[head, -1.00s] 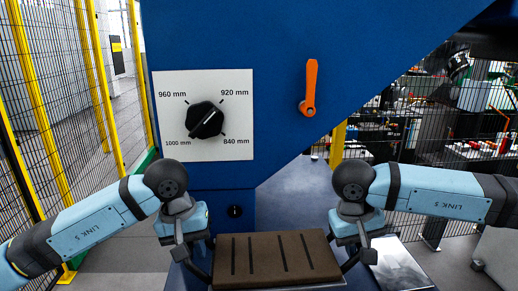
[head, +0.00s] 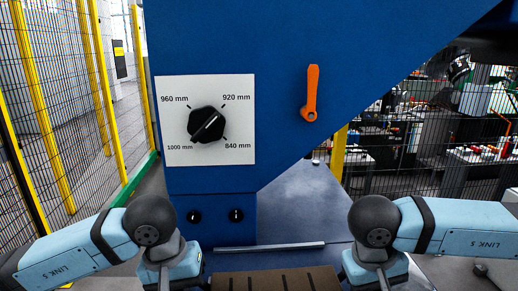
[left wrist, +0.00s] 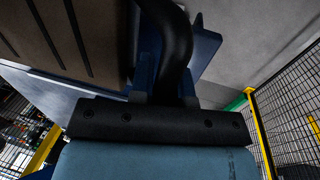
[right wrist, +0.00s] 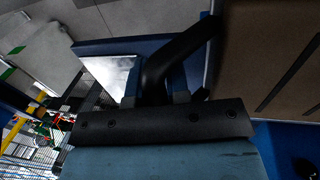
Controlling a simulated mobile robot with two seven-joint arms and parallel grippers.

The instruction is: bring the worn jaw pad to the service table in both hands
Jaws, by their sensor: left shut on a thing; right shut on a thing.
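The worn jaw pad (head: 275,280) is a brown block with dark grooves, low in the middle of the head view, its near part cut off by the frame. It also shows in the left wrist view (left wrist: 75,40) and the right wrist view (right wrist: 265,55). My left gripper (left wrist: 165,90) is shut on the black curved handle (left wrist: 177,45) at the pad's left side. My right gripper (right wrist: 165,88) is shut on the handle (right wrist: 180,55) at its right side. The fingertips are below the head view. I cannot identify the service table.
A blue machine (head: 290,40) stands ahead, with a black dial (head: 206,125) and an orange lever (head: 312,95). A metal strip (head: 265,247) lies beyond the pad. Mesh fences stand left (head: 60,120) and right. A shiny plate (right wrist: 112,75) shows in the right wrist view.

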